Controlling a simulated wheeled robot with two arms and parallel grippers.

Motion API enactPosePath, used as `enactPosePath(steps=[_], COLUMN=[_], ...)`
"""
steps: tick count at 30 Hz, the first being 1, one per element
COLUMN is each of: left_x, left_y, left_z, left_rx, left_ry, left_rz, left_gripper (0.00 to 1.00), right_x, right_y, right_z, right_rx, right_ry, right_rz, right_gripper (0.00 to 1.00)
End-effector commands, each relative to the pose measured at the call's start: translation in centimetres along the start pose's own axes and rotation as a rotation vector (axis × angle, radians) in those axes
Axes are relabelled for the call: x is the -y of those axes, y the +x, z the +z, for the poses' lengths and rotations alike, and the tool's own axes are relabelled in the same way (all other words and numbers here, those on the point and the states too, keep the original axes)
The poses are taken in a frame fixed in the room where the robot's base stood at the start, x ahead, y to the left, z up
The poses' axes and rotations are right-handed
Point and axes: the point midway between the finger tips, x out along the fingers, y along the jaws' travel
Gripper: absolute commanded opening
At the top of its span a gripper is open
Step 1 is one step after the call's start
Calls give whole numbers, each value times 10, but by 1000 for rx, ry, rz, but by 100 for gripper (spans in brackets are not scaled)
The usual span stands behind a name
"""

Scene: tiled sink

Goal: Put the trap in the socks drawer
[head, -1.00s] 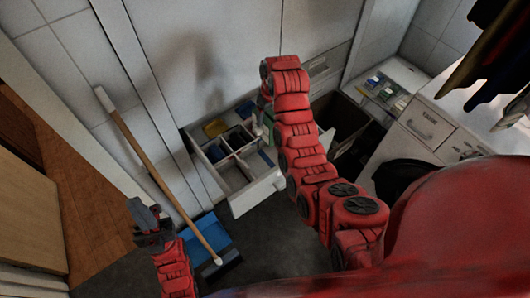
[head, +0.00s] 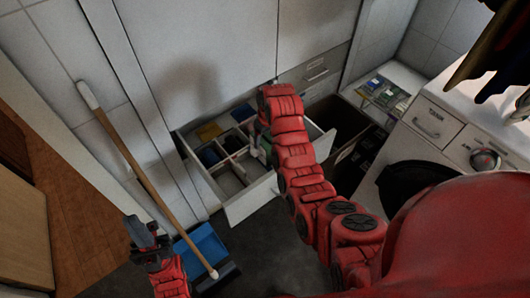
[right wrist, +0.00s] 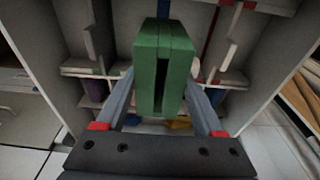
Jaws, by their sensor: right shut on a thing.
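The trap looks like a green block with a dark slot (right wrist: 165,65) in the right wrist view. My right gripper (right wrist: 163,88) is shut on it, with one finger at each side. The trap is held above an open drawer with white dividers. In the head view this open drawer (head: 252,200) is pulled out from the white cabinet, with several compartments holding small coloured items.
A washing machine (head: 440,140) stands at the right. An open dark bin-like compartment (head: 335,120) lies right of the drawer. Dark floor is free in front.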

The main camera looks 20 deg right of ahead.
Motion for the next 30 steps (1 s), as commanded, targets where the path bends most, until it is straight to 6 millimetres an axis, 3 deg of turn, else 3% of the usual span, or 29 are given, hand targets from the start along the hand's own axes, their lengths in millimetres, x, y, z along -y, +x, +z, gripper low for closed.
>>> enactPosePath(steps=[1,13,24,25,30], left_x=[0,1,1,1,1], left_y=[8,19,15,16,16], left_z=[-1,-3,-2,-3,-3], left_rx=[-1,0,0,0,0], left_ry=[0,0,0,0,0], left_rz=[0,0,0,0,0], left_gripper=[0,0,0,0,0], right_x=[1,0,0,0,0], right_y=[4,48,56,55,54], right_z=[3,8,9,8,8], right_rx=[6,1,0,0,0], right_ry=[0,0,0,0,0], right_rz=[-3,0,1,1,1], right_gripper=[0,0,0,73,99])
